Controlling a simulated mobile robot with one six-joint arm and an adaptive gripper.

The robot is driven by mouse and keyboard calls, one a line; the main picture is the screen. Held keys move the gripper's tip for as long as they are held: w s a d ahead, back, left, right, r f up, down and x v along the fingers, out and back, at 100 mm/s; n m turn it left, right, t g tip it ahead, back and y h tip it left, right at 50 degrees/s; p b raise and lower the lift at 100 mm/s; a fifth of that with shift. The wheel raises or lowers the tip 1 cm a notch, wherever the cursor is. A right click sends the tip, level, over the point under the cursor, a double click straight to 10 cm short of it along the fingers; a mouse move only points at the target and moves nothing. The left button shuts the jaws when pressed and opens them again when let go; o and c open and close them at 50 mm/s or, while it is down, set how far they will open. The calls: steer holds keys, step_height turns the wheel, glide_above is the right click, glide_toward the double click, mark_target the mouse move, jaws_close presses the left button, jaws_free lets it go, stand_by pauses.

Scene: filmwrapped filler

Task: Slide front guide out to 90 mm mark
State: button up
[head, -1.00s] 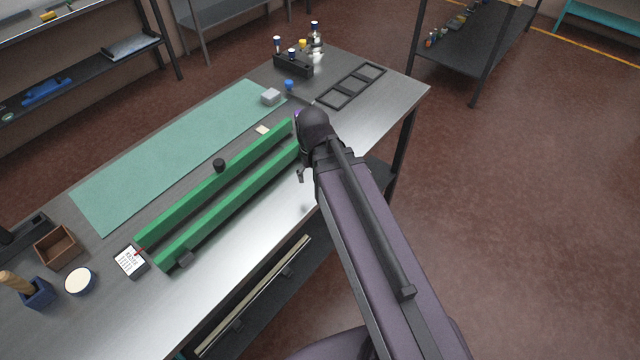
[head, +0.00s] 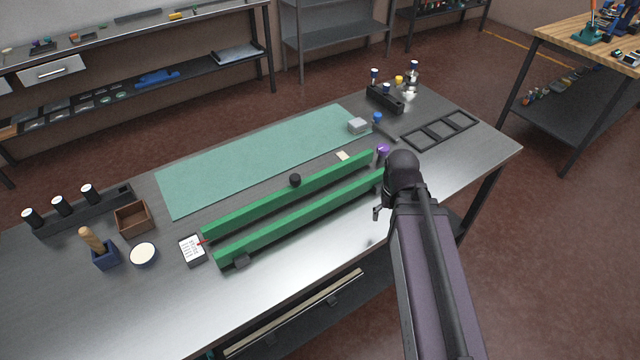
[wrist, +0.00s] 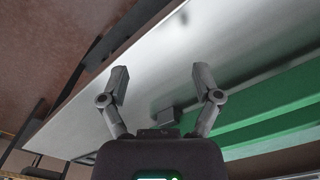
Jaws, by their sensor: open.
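My gripper (head: 378,212) is near the front guide's right end, partly hidden by my arm. In the wrist view my gripper (wrist: 161,75) has its two fingers wide apart and empty. A dark block (wrist: 166,116) against the green bar (wrist: 265,97) shows between the fingers, farther off. I cannot read any 90 mm mark.
A wooden box (head: 133,218), a round dish (head: 143,254) and a black frame (head: 440,130) stand farther out. The bench front is bare.

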steer(key=w+a+r+p, duration=0.7)
steer(key=a+r+p, duration=0.2)
steer(key=a, duration=0.3)
step_height(320, 180, up, 8)
steer(key=f+m+p, duration=0.1)
steer(key=m+p, duration=0.1)
steer(key=p, duration=0.5)
glide_above(295, 176)
steer(key=shift+s+r, duration=0.1)
steer(key=shift+r, duration=0.1)
steer(key=shift+f, duration=0.1)
step_height(295, 176, down, 14)
steer(key=b, duration=1.3)
steer(key=shift+r+b, duration=0.25)
steer(key=shift+b, duration=0.1)
